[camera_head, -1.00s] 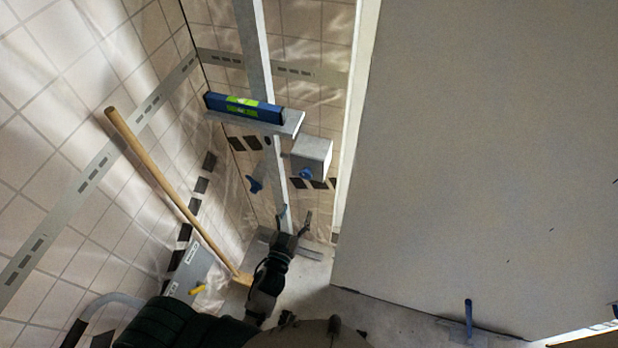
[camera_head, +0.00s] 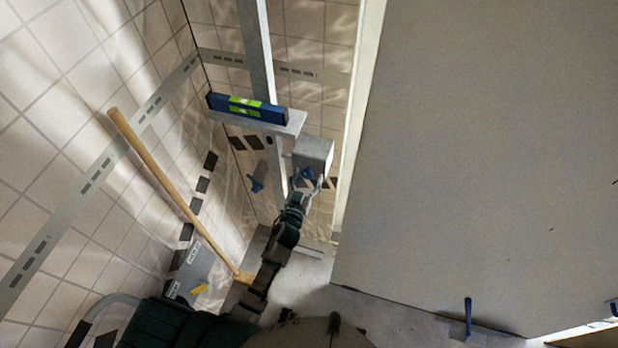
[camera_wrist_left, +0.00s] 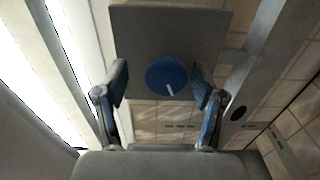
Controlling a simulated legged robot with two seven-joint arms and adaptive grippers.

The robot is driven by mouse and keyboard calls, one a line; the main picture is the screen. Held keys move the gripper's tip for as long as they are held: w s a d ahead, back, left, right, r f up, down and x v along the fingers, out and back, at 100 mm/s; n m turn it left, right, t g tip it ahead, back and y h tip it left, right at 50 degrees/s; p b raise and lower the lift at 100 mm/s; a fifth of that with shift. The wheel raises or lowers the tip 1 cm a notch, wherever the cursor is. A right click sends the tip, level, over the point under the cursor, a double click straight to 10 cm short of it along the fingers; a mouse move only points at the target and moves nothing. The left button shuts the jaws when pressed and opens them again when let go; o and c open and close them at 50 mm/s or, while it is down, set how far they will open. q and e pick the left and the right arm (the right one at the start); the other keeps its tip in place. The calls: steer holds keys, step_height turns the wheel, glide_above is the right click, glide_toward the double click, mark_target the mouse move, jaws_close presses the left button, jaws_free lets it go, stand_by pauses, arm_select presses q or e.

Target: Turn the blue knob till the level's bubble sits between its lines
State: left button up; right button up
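The blue knob (camera_head: 303,174) is on the grey box (camera_head: 314,152) on the metal post. In the left wrist view the knob (camera_wrist_left: 168,76) is a round blue disc with a white mark pointing down and slightly right. My left gripper (camera_wrist_left: 160,82) is open, with one finger on each side of the knob and visible gaps between. It also shows at the knob in the head view (camera_head: 306,186). The blue level (camera_head: 218,102) with green windows lies on the grey shelf (camera_head: 296,123); its bubble is too small to read. My right gripper is not in view.
A blue wing handle (camera_head: 257,184) is left of the post. A wooden pole (camera_head: 165,180) leans on the tiled wall. A large grey panel (camera_head: 490,150) fills the right. A grey case (camera_head: 196,265) is low on the left.

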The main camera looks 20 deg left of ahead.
arm_select(q)
steer(key=shift+a+f, duration=0.1)
steer(key=shift+a, duration=0.55)
steer(key=c, duration=1.1)
steer(key=shift+d, duration=0.4)
steer(key=m, duration=0.2)
steer(key=shift+r+m+p, duration=0.2)
steer(key=shift+m+p, duration=0.1)
steer(key=shift+p, duration=0.05)
steer(key=m, duration=0.2)
steer(key=shift+a+f+m, duration=0.1)
steer(key=shift+a+m, duration=0.15)
steer(key=shift+m, duration=0.05)
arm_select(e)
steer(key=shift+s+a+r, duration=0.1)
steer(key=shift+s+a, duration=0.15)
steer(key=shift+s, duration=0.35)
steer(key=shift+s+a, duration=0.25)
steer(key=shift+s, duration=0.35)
arm_select(q)
steer(key=shift+d, duration=0.15)
